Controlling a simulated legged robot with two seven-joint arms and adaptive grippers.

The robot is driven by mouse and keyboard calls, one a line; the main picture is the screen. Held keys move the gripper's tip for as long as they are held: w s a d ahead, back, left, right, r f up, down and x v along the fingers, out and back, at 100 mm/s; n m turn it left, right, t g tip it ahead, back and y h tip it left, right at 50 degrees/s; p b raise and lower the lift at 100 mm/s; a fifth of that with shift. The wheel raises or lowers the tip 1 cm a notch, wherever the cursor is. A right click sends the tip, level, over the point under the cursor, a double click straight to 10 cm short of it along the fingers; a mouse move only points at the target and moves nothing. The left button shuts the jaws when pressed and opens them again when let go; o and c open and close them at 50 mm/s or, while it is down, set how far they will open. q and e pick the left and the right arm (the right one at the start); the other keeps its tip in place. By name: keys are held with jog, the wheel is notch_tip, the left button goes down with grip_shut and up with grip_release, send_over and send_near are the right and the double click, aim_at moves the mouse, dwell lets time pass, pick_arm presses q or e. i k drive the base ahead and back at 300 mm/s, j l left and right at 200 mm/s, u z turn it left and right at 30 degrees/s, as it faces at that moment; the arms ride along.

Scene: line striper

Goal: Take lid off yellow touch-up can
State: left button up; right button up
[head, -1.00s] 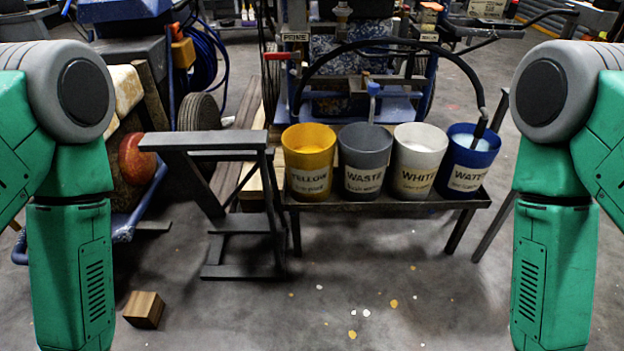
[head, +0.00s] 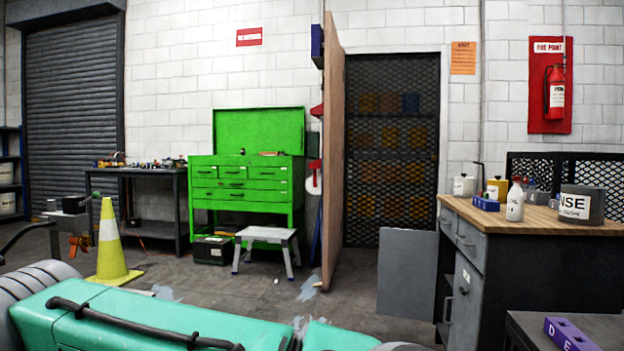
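A small yellow container (head: 497,187) stands on the wooden top of the workbench at the right. It is too small to read a label or to tell whether it is the touch-up can or has a lid. Other vessels partly crowd around it. Neither of my grippers is in view.
The workbench (head: 548,219) also holds a white bottle (head: 515,202), a blue holder (head: 486,203) and a grey tub (head: 582,204). A grey panel (head: 407,273) stands at its left. A step stool (head: 267,241), green tool chest (head: 247,182) and yellow cone (head: 110,245) stand further left.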

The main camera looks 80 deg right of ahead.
aim_at(497, 190)
jog(key=i+l+z, duration=0.1)
jog(key=l, duration=0.3)
jog(key=i+l+z, duration=0.1)
jog(key=l, duration=0.25)
jog(key=i+l+z, duration=0.1)
jog(key=l, duration=0.3)
jog(key=i+l+z, duration=0.1)
jog(key=l, duration=0.25)
jog(key=i+l+z, duration=0.1)
jog(key=l, duration=0.25)
jog(key=i+z, duration=0.1)
jog(key=z, duration=3.4)
